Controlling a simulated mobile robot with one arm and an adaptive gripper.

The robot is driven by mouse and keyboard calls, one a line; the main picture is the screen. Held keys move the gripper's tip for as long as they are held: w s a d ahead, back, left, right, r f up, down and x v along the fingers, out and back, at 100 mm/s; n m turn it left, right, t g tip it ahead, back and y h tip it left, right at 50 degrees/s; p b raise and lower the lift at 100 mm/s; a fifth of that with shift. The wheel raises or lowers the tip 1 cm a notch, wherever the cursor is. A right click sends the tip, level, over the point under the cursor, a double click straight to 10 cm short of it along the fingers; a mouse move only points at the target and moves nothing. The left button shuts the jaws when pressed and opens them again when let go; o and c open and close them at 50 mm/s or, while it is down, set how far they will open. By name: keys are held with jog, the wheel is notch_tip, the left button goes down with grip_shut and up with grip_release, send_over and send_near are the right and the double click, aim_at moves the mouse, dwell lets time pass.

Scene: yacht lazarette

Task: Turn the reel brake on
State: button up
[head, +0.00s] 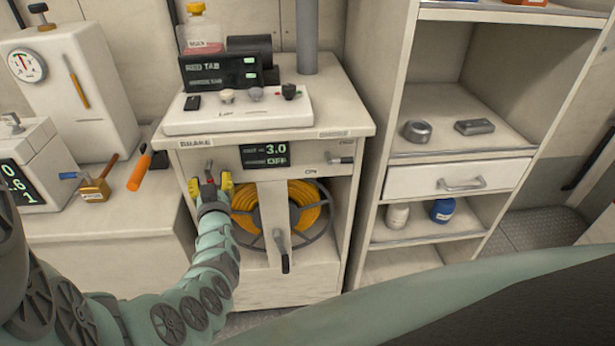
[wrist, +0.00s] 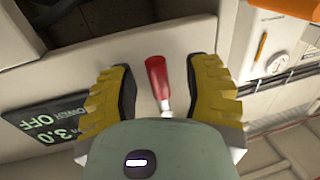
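The reel cabinet has a "BRAKE" label (head: 195,143) at its upper left front. Below that label a small lever with a red handle (head: 210,179) sticks out, and it also shows in the wrist view (wrist: 157,78). My gripper (head: 210,186) is at this lever, its yellow fingers open. In the wrist view the red handle stands between the two fingers (wrist: 160,72), with a visible gap on each side. The display (head: 265,155) reads 3.0 and OFF; the wrist view shows "POWER OFF" (wrist: 45,122). The yellow hose reel (head: 258,208) sits inside the cabinet.
A crank (head: 284,255) hangs on the front post. An orange-handled tool (head: 140,168) and a brass block (head: 95,190) lie on the left bench. Open shelves (head: 450,150) stand right.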

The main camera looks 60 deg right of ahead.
aim_at(226, 162)
grip_shut()
dwell(0.3)
jog(key=shift+r, duration=0.1)
jog(key=n+p, duration=0.1)
jog(key=n, duration=0.1)
jog(key=s+d+n+p, duration=0.1)
jog(key=shift+r+n+g, duration=0.2)
jog(key=shift+n+g, duration=0.2)
jog(key=n+p, duration=0.2)
jog(key=n, duration=0.1)
jog(key=s+d+r+n+g+p, duration=0.1)
jog(key=p, duration=0.1)
jog(key=shift+n, duration=0.3)
jog(key=n, duration=0.2)
jog(key=r+n+g+p, duration=0.1)
jog(key=shift+s+d, duration=0.2)
jog(key=shift+s, duration=0.15)
jog(key=shift+s+d+r+n+g+h, duration=0.1)
jog(key=shift+r+n+g+h, duration=0.2)
jog(key=shift+n, duration=0.75)
jog(key=shift+s+r+n+g+h, duration=0.15)
jog(key=shift+r+n, duration=0.25)
jog(key=shift+n, duration=0.65)
jog(key=shift+w, duration=0.1)
jog(key=shift+r, duration=0.1)
